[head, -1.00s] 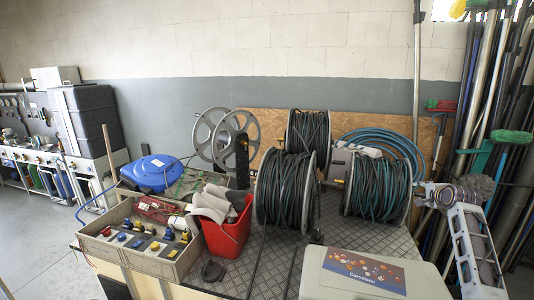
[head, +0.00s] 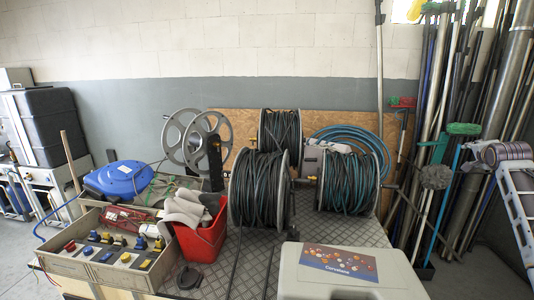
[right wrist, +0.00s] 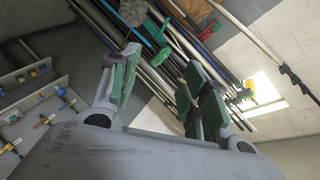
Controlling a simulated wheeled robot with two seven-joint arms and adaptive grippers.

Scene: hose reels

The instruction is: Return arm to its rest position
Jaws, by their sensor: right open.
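My right arm (head: 520,215) is at the right edge of the head view, a pale link with openings, its upper end beside the poles and brooms. In the right wrist view my right gripper (right wrist: 162,60) is open. Its two fingers with green pads stand apart, with nothing held between them. Poles (right wrist: 172,45) and a green broom head show beyond the fingers. My left gripper is not in view.
Hose reels (head: 258,190) stand on a metal-plate table with a red bucket (head: 203,240), a socket box (head: 105,250) and a blue reel (head: 118,179). A pale case (head: 345,272) lies at the front. Poles (head: 440,80) lean at right. Bare floor shows between table and arm.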

